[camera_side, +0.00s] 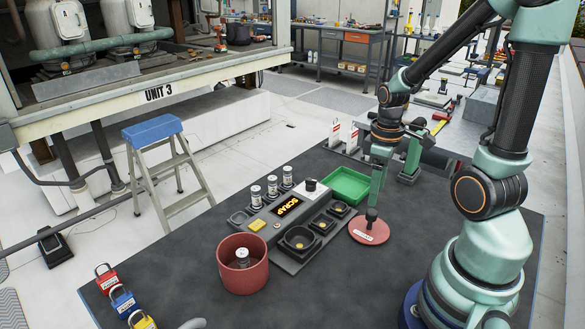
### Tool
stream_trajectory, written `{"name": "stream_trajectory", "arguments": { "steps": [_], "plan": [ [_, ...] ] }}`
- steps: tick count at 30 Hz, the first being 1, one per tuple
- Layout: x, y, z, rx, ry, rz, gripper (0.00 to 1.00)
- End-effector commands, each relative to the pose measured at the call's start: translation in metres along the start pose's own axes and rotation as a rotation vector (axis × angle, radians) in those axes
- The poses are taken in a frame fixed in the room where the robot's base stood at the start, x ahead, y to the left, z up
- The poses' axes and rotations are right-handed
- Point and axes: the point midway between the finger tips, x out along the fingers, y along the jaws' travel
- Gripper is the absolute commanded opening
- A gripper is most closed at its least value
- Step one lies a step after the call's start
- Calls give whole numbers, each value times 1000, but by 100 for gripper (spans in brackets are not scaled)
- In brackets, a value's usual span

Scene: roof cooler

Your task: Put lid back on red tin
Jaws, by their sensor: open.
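The red tin (243,281) stands uncovered on the dark work mat, left of centre near the front. A small white-labelled cylinder (243,257) shows inside it. The round red lid (380,233) lies flat on the mat at right, with a pale label and a dark upright knob (371,214). My gripper (392,180) points down, open, behind and above the lid. One teal finger appears just above the knob in the picture. I cannot tell whether it touches the knob. The other finger is farther right.
A green tray (348,184) lies behind the lid. Red, blue and yellow padlocks (123,301) sit front left. The mat (330,285) is clear between tin and my base.

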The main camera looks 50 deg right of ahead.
Motion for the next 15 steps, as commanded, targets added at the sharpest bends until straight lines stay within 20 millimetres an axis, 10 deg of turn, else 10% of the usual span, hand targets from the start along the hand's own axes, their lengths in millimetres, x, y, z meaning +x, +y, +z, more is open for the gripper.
{"name": "stream_trajectory", "arguments": {
  "steps": [15],
  "plan": [
    [-63,-25,-27,31,99,66,63]
  ]
}}
